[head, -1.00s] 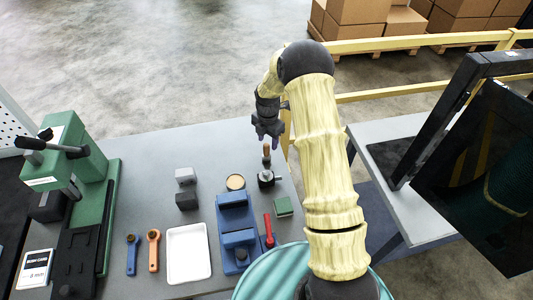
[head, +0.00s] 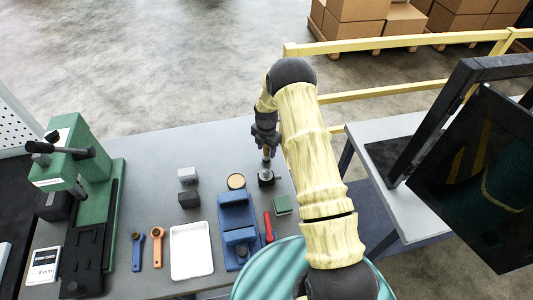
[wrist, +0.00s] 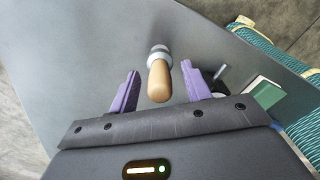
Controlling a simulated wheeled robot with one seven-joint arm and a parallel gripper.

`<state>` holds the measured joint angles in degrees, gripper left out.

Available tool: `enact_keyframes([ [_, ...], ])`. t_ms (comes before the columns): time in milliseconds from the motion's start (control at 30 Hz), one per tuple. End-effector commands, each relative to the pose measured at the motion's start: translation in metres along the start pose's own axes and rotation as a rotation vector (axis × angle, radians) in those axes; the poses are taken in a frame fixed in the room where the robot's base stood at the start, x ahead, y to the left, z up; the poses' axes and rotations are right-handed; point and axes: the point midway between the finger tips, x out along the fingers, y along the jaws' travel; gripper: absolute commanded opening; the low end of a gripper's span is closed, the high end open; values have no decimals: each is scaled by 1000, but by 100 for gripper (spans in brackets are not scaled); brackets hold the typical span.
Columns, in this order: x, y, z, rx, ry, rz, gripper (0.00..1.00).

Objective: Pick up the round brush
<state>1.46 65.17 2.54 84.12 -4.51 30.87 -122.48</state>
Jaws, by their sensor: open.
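My gripper (head: 265,149) is right above the brush, pointing down. In the wrist view the purple fingers of my gripper (wrist: 160,82) are apart, one on each side of the handle, with gaps visible on both sides. Nothing is held.
A blue fixture (head: 235,222), a tan round tin (head: 236,181), a red-handled tool (head: 268,227) and a green block (head: 282,205) are near the brush. Grey blocks (head: 188,187), a white tray (head: 191,251) and a green press (head: 83,190) lie left. A yellow rail (head: 400,90) runs behind.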

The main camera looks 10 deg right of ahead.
Motion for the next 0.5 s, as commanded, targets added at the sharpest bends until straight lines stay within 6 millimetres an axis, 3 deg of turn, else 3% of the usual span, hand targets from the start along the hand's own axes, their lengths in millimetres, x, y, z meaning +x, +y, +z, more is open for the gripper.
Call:
enact_keyframes([
  [500,0,0,0,0,0,1,46],
])
